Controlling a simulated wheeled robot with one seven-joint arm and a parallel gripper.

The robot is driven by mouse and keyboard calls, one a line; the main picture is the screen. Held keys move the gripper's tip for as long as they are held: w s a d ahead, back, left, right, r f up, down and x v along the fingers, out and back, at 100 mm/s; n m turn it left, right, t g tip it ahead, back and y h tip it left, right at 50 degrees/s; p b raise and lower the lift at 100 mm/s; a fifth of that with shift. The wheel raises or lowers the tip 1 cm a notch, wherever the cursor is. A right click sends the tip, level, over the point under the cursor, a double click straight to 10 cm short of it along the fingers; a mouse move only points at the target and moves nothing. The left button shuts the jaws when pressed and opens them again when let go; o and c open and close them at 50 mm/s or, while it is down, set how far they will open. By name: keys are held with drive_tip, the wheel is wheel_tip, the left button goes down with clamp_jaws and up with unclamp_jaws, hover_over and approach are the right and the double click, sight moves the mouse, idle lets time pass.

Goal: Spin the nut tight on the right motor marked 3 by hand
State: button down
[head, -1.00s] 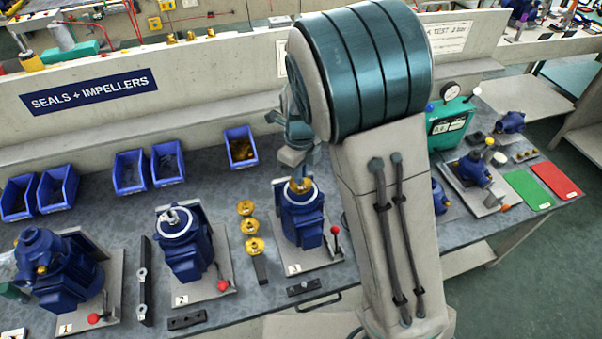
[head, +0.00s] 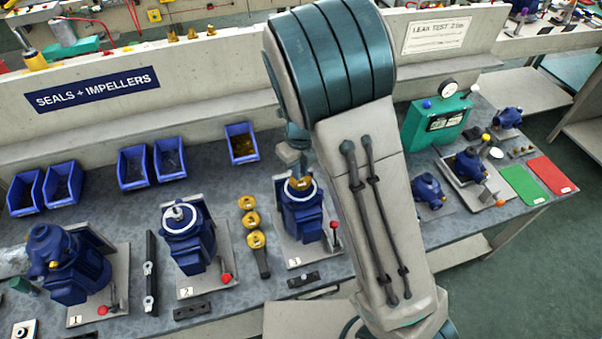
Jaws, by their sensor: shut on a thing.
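The blue motor marked 3 (head: 302,216) stands on its light plate, with a red-knobbed lever (head: 334,226) at its right. A brass impeller (head: 302,184) sits inside the pale ring on its top. My gripper (head: 297,171) is directly above the impeller, partly hidden by my own arm. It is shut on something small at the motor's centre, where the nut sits. The nut itself is too small and covered to make out.
Motor 2 (head: 186,240) and motor 1 (head: 68,265) stand to the left. Several brass impellers (head: 250,220) lie between motors 2 and 3. Blue bins (head: 241,143) line the back. A green leak tester (head: 436,120) stands behind the right side.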

drive_tip(key=shift+r+m+p, duration=0.1)
drive_tip(key=shift+m+p, duration=0.3)
drive_tip(key=shift+p, duration=0.1)
drive_tip(key=shift+m+p, duration=0.65)
drive_tip(key=shift+m, duration=0.95)
drive_tip(key=m, duration=0.3)
drive_tip(key=c, duration=1.6)
unclamp_jaws()
drive_tip(key=shift+r, duration=2.15)
